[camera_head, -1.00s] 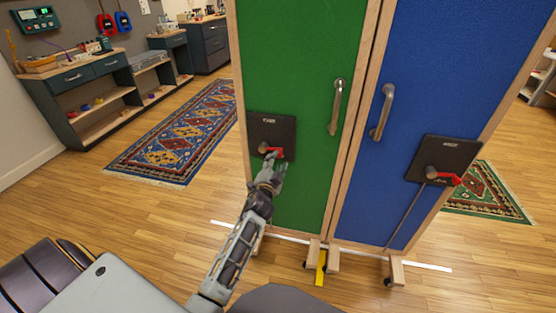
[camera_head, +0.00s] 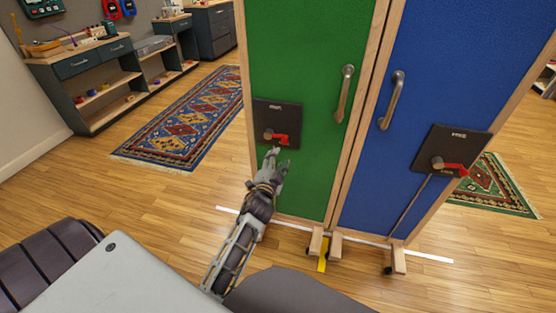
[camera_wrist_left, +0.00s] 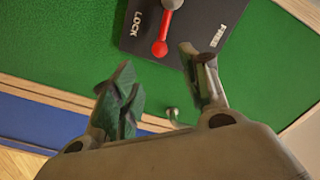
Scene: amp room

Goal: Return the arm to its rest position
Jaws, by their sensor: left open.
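My left gripper (camera_head: 273,160) is open and empty, in front of the green panel (camera_head: 296,55) and just below its black lock plate (camera_head: 290,113). The red lever (camera_head: 280,139) on that plate is free of the fingers. In the left wrist view both fingertips (camera_wrist_left: 158,70) are spread with a gap between them. There the red lever (camera_wrist_left: 162,33) lies beyond the fingers, on a plate marked LOCK and FREE, and points nearer the LOCK side than FREE. My right gripper is not in view.
A blue panel (camera_head: 440,60) stands to the right with its own black plate and red lever (camera_head: 455,169). Wooden feet (camera_head: 317,243) and a yellow piece (camera_head: 322,256) stand at the floor. A patterned rug (camera_head: 185,120) and workbench (camera_head: 85,65) are at left. Floor between is open.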

